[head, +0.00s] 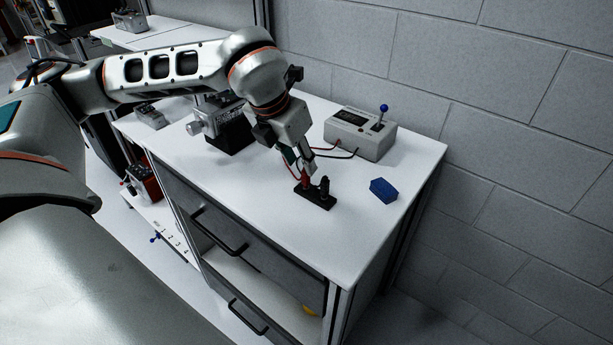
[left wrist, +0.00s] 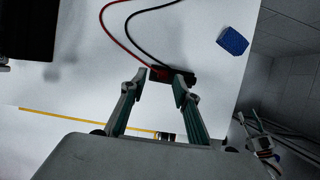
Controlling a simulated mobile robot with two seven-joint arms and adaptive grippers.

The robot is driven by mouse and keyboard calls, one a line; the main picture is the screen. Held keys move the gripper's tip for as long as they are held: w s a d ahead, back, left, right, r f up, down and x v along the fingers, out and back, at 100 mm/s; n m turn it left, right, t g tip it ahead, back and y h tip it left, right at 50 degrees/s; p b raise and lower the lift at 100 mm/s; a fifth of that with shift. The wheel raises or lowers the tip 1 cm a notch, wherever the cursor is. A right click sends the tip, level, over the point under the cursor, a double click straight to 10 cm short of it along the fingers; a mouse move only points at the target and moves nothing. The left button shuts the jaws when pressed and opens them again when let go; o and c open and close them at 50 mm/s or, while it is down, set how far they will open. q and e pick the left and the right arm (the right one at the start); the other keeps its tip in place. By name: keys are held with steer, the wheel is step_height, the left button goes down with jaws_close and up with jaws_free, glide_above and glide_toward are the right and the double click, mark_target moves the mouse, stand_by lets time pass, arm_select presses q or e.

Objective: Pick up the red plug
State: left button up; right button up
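The red plug (head: 304,181) stands in a small black holder (head: 318,201) on the white worktop, beside a black plug (head: 325,186). A red cable runs from the red plug. My left gripper (head: 305,168) points down right over the red plug and partly hides it. In the left wrist view, its two fingers (left wrist: 160,84) are apart, with the red plug (left wrist: 159,72) just beyond and between the tips. I cannot tell whether a finger touches the plug.
A grey meter box (head: 359,138) with a blue-knobbed lever stands behind, wired by red and black cables. A blue block (head: 383,190) lies to the right. A dark machine (head: 222,127) stands left of the gripper. The front right worktop is clear.

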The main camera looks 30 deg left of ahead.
mark_target(306, 177)
arm_select(q)
steer(key=shift+d+x, duration=0.2)
steer(key=shift+x, duration=2.15)
steer(key=shift+s, duration=0.1)
jaws_close()
steer(key=shift+r, duration=0.1)
